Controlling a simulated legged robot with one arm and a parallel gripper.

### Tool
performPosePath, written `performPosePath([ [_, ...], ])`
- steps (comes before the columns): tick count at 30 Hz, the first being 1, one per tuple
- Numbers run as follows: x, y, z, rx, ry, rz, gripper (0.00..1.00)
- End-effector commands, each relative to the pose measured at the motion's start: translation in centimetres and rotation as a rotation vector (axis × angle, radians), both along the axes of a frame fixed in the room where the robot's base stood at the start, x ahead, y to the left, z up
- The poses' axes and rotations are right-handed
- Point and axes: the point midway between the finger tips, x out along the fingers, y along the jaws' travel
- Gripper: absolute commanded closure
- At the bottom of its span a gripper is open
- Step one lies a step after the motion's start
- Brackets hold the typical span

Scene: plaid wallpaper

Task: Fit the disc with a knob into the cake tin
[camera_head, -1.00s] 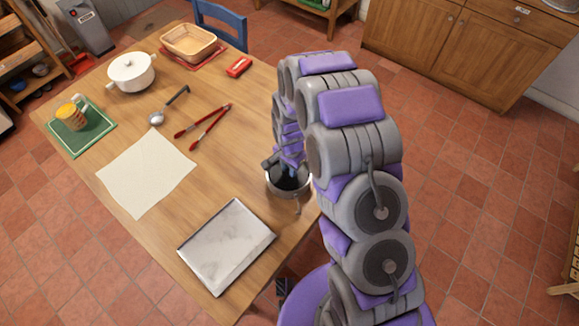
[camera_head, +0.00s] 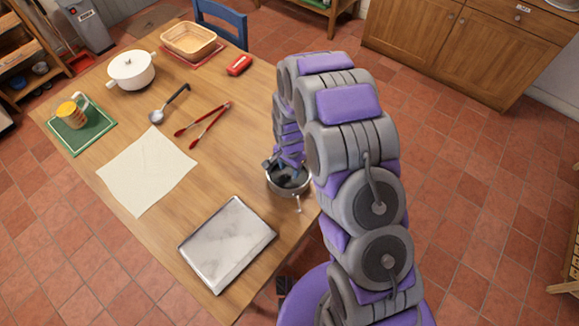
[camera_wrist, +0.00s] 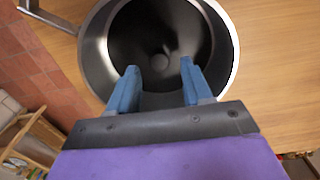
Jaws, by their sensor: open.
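The cake tin (camera_head: 301,190) is a round grey metal tin near the table's right edge, partly hidden by my arm in the head view. In the wrist view the cake tin (camera_wrist: 96,50) is seen from above with a dark interior. A small round knob (camera_wrist: 160,62) shows deep inside it, near the middle, on a dark disc. I cannot tell whether the disc lies fully flat. My gripper (camera_wrist: 160,75) is open, its two blue fingers apart over the near side of the tin. The knob shows between and beyond the fingertips, not held.
A grey-white slab (camera_head: 228,245) and a pale cloth (camera_head: 147,170) lie left of the tin.

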Motion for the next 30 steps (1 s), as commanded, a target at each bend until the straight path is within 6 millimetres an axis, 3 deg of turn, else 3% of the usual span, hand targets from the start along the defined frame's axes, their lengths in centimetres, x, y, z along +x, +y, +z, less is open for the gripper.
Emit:
performPosePath([
  [8, 0.1, 0.0, 2.1, 0.001, -0.003, 0.001, 0.50],
  [22, 0.2, 0.0, 11.7, 0.000, -0.005, 0.001, 0.50],
  [30, 0.1, 0.0, 13.2, 0.000, 0.000, 0.000, 0.50],
])
